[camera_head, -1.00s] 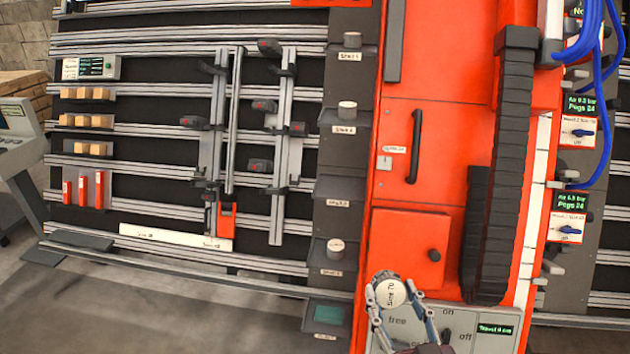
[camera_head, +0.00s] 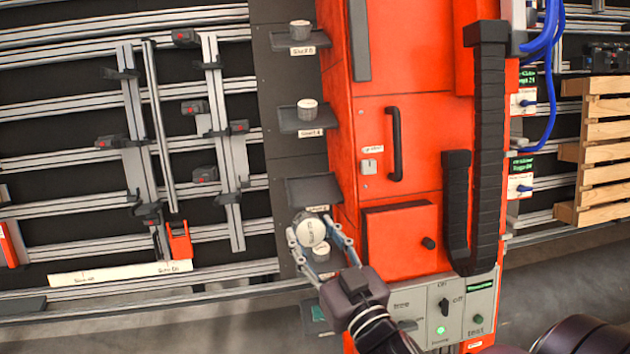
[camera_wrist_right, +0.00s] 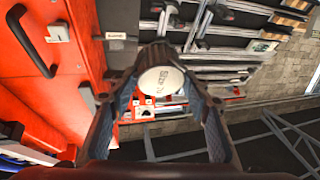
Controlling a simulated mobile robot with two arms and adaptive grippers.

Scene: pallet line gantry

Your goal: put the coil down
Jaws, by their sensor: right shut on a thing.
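My right gripper (camera_head: 312,226) is shut on a coil (camera_head: 310,233), a short grey cylinder with a white, labelled top. It also shows between the fingers in the right wrist view (camera_wrist_right: 161,81). The gripper holds it in front of the shelf column, just below a small dark, empty shelf (camera_head: 313,190). Another white-topped coil (camera_head: 321,252) shows partly behind the fingers, on a lower shelf. Coils also stand on the top shelf (camera_head: 300,30) and on the second shelf (camera_head: 307,110). I cannot tell the gap between the held coil and the shelves. My left gripper is out of view.
The orange gantry column (camera_head: 390,145) with its handle (camera_head: 394,144) stands right of the shelves. A control panel (camera_head: 440,305) with a lit green light is below it. Rails with clamps (camera_head: 205,140) are to the left. A slatted wooden pallet (camera_head: 600,150) stands at the right.

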